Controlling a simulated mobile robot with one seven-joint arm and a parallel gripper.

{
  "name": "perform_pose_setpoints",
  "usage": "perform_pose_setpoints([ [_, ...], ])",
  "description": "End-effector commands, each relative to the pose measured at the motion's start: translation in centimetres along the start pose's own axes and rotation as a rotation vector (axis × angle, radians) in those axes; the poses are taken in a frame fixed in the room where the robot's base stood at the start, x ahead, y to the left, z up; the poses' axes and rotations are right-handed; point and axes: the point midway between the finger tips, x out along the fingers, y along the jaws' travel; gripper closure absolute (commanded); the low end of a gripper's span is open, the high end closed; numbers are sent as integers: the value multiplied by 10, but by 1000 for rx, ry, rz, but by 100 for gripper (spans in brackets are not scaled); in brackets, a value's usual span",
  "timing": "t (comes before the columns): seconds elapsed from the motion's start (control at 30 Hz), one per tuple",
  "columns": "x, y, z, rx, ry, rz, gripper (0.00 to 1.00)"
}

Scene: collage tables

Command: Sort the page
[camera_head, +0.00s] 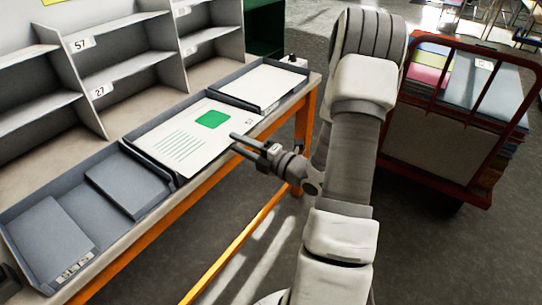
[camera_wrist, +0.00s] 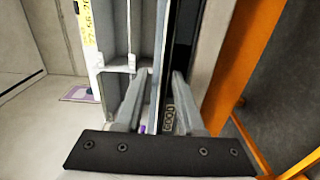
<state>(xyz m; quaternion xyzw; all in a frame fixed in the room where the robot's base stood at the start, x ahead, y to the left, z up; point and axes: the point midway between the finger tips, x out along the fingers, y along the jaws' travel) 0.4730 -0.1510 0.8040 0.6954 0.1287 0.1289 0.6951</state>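A white page (camera_head: 215,138) with a green square and several green text lines lies in the middle grey tray (camera_head: 180,179). A small number sits near its right edge, too small to read surely. My gripper (camera_head: 238,143) is at the page's right-hand side, by the tray's front edge. In the wrist view, my gripper (camera_wrist: 155,95) has its two fingers apart, with a gap between them. A thin pale edge and a dark wall lie beyond the gap; I cannot tell whether the page is between the fingers. A grey sorting shelf (camera_head: 122,62) has labels 57 and 27.
Another tray (camera_head: 258,84) with white paper stands at the far end of the table. A near tray (camera_head: 100,200) holds grey blocks. A red cart (camera_head: 440,160) with stacked papers stands at the right. The orange table frame (camera_head: 215,165) runs along the front.

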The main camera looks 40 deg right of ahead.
Motion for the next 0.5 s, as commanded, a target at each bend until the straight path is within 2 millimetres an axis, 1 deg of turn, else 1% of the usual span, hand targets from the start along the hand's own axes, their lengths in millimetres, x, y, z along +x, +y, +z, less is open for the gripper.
perform_pose_setpoints([
  [0.03, -12, 1, 1, 2, -5, -2, 62],
  [0.3, -80, 1, 1, 1, -6, -1, 62],
  [0.5, -122, 1, 1, 1, -5, 0, 62],
])
